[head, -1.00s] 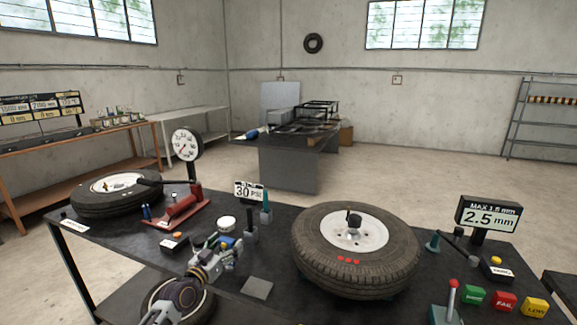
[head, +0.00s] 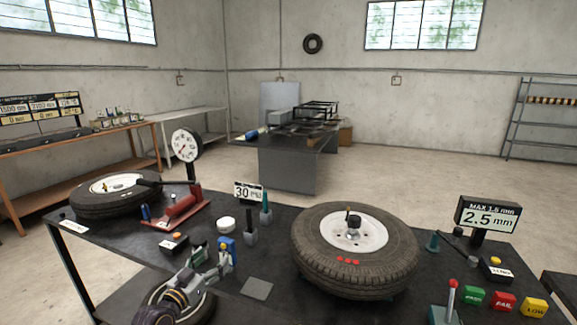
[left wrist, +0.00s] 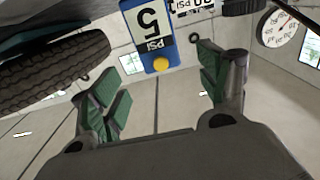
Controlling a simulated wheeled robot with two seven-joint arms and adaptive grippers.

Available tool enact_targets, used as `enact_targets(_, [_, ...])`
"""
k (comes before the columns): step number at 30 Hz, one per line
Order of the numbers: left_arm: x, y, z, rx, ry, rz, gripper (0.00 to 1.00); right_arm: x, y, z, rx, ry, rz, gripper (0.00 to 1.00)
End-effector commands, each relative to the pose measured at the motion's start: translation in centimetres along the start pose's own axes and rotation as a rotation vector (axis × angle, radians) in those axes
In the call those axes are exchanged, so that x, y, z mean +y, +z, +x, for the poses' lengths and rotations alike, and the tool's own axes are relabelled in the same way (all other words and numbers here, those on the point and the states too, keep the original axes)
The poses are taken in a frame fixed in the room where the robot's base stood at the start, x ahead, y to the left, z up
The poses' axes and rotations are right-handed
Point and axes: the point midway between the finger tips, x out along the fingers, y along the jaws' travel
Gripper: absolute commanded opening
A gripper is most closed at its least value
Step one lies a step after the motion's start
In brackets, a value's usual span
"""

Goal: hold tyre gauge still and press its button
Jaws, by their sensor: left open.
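The tyre gauge (head: 227,251) is a small blue block that appears to stand on the dark bench in the head view. In the left wrist view the gauge (left wrist: 148,38) shows a white display reading 5 PSI, upside down, and a round yellow button. My left gripper (head: 209,262) is open, just left of the gauge in the head view. In the left wrist view its green-padded fingers (left wrist: 168,90) are spread wide with nothing between them, and the gauge appears beyond them. My right gripper is out of view.
A large tyre (head: 354,250) lies right of the gauge, and another tyre (head: 115,195) lies at the left. A red pump (head: 181,210), a 30 PSI sign (head: 249,191) and a white round cap (head: 226,224) stand behind. A grey pad (head: 257,288) lies in front.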

Motion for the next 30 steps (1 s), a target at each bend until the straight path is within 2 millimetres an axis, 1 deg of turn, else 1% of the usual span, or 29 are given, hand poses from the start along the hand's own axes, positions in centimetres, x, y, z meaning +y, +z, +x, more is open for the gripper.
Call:
enact_targets(6, [0.0, 0.1, -1.9, -0.001, 0.0, 0.0, 0.76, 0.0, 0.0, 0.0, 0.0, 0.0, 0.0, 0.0])
enact_targets(12, [0.0, 0.1, -3.1, -0.002, 0.001, 0.0, 0.76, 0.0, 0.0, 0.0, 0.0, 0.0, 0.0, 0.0])
enact_targets(19, [0.0, 0.0, -3.6, 0.0, 0.0, 0.0, 0.76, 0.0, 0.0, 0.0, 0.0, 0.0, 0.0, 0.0])
enact_targets(30, [0.0, 0.0, -3.6, -0.001, 0.001, -0.003, 0.76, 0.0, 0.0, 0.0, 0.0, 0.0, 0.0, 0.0])
